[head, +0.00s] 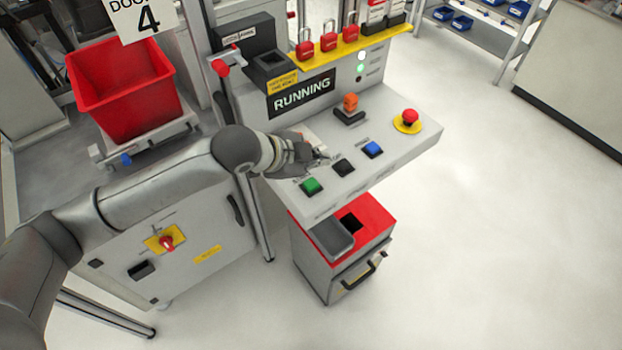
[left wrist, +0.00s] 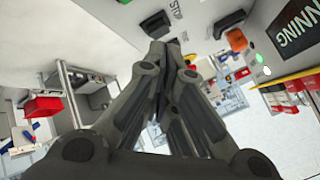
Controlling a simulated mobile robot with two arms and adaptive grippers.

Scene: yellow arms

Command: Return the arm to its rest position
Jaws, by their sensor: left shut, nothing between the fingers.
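My left arm (head: 150,195) comes in from the left in the head view and reaches across the front of the control console (head: 395,155). My left gripper (head: 322,155) is over the left part of the console's sloped panel, just above and left of the black button (head: 343,168). In the left wrist view its fingers (left wrist: 172,50) are together with nothing between them. Whether the fingertips touch the panel is not clear. My right gripper is in neither view.
The panel holds a green button (head: 312,187), a blue button (head: 373,149), a red emergency stop (head: 409,117) and an orange switch (head: 350,103). The display reads RUNNING (head: 301,95). A red bin (head: 122,88) stands left; a red-topped cart (head: 372,222) stands below. Floor at right is clear.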

